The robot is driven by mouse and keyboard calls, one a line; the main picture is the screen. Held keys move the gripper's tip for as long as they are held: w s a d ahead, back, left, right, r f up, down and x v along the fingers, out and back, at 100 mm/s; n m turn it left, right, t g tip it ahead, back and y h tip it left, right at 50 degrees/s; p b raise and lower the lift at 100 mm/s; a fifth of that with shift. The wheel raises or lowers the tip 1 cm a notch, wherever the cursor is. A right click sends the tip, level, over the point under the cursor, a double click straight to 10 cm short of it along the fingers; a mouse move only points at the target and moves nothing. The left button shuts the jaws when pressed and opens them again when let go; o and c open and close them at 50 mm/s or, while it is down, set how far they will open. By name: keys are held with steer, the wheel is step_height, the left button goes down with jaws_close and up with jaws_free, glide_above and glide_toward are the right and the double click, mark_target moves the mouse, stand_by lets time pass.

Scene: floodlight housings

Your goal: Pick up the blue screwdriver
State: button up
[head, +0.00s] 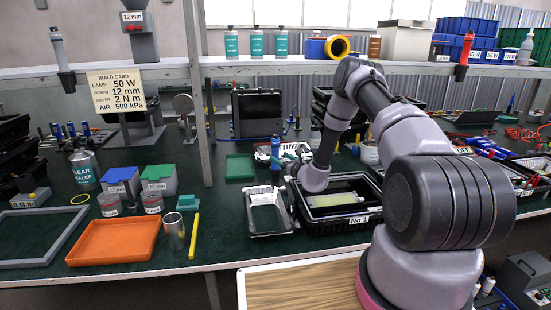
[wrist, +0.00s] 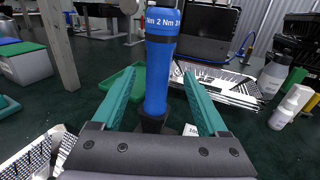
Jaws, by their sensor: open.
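A blue screwdriver (wrist: 160,70) stands upright in a dark base, with a white "2 Nm" band near its top in the wrist view. It also shows in the head view (head: 276,147), near the middle of the bench. My gripper (wrist: 162,80) is open, with one teal finger on each side of the screwdriver and a visible gap on both sides. Nothing is held. Whether the screwdriver is fully between the fingertips or just beyond them is hard to tell. In the head view my arm reaches in from the right and the fingers are small.
A white-lined black tray (head: 267,224) and a black bin marked "No 1" (head: 340,215) stand in front. A green tray (head: 239,167) lies left of the screwdriver. Several other blue-handled tools (head: 71,130) stand at the far left. A shelf post (head: 197,100) rises behind left.

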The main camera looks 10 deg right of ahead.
mark_target(278, 156)
steer(key=x, duration=0.4)
steer(key=shift+a+f, duration=0.1)
steer(key=shift+f, duration=0.05)
jaws_close()
